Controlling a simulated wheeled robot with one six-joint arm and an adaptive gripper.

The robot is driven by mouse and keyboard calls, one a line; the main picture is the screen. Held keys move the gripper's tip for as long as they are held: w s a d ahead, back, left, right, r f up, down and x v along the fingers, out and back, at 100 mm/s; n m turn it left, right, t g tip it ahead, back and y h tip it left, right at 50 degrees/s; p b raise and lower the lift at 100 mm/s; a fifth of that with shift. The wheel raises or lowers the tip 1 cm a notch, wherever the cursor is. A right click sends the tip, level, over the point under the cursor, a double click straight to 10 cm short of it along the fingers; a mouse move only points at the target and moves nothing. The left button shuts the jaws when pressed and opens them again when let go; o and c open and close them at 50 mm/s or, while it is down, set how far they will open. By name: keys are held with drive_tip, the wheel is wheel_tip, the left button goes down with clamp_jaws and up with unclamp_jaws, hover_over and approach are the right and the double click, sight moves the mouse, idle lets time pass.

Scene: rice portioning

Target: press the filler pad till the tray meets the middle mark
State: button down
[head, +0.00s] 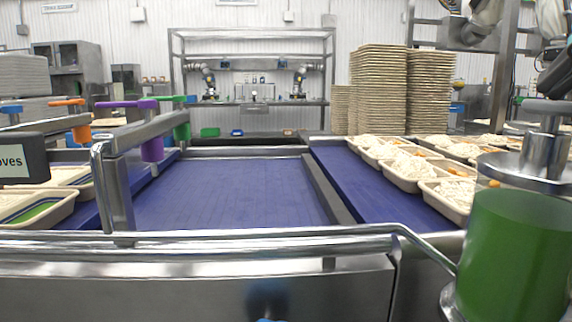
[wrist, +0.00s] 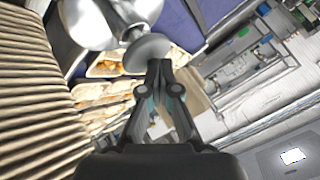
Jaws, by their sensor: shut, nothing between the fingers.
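The filler stands at the right edge of the head view, with a green cylinder (head: 515,255), a steel flange and post, and a flat grey pad (head: 549,106) on top. In the wrist view, a round grey pad (wrist: 148,52) on a short stem shows just beyond the fingertips of my gripper (wrist: 160,64). The fingers are shut and empty, with tips overlapping the pad's edge in the picture; I cannot tell whether they touch it. Trays of rice (head: 448,194) stand on the right blue belt, and some show in the wrist view (wrist: 103,66). I cannot make out a middle mark.
Tall stacks of empty trays (head: 378,90) stand behind the right belt; a stack (wrist: 38,100) fills the wrist view's left side. The middle blue belt (head: 225,195) is bare. A steel rail (head: 240,236) crosses in front. Colored dispensers (head: 151,145) stand at left.

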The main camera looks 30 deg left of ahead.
drive_tip(key=shift+r+p, duration=0.45)
drive_tip(key=shift+r, duration=0.05)
wheel_tip(320, 180, up, 2)
drive_tip(key=p, duration=0.2)
drive_tip(key=shift+r+p, duration=0.25)
drive_tip(key=shift+p, duration=0.05)
drive_tip(key=shift+r, duration=1.75)
